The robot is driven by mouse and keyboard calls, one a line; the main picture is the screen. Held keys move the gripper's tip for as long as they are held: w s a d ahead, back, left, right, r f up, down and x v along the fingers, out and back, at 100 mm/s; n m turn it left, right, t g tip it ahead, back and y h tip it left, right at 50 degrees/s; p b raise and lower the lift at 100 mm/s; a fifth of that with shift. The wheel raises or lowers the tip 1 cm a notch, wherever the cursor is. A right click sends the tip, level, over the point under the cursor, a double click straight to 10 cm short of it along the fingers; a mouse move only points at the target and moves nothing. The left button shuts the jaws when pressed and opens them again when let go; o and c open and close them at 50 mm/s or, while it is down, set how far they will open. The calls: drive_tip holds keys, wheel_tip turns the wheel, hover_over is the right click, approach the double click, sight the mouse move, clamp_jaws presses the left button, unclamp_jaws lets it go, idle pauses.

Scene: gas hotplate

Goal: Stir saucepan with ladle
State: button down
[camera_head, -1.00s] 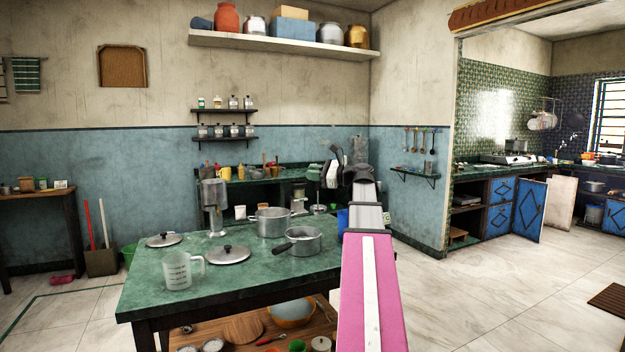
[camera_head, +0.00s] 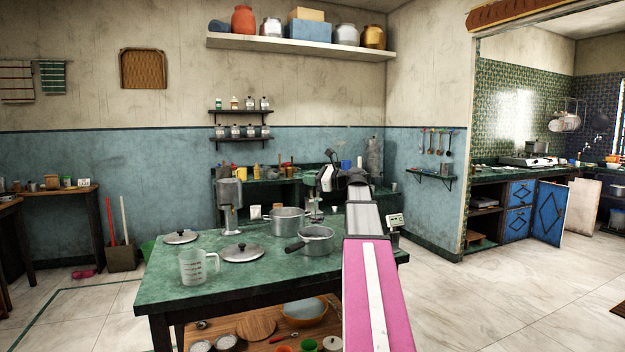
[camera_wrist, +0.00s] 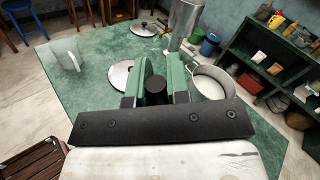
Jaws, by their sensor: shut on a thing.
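The saucepan (camera_head: 316,240), grey with a dark handle toward the left, stands on the green table (camera_head: 165,290). My gripper (camera_head: 328,178), small and partly hidden by my arm, is beyond and above it in the head view. In the wrist view my gripper (camera_wrist: 160,78) has its green fingers shut on a black round-ended piece, which looks like the handle of the ladle (camera_wrist: 155,88). The ladle's bowl is hidden. A larger pot (camera_head: 288,221) stands behind the saucepan. A pot also shows right of the fingers in the wrist view.
Two lids (camera_head: 242,252) (camera_head: 181,237), a clear jug (camera_head: 198,267) and a tall metal container (camera_head: 229,197) stand on the table's left side. A small scale (camera_head: 395,220) is right of my arm. Utensils (camera_head: 431,142) hang on the back wall. Floor at right is clear.

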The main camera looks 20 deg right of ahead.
drive_tip(key=w+d+f+m, duration=0.1)
drive_tip(key=w+f, duration=0.2)
drive_tip(key=f, duration=0.4)
drive_tip(key=shift+w+d+f+m+g, duration=0.25)
drive_tip(key=shift+d+f+m+g, duration=0.05)
drive_tip(key=shift+d+f+m, duration=0.1)
idle(0.5)
idle(0.4)
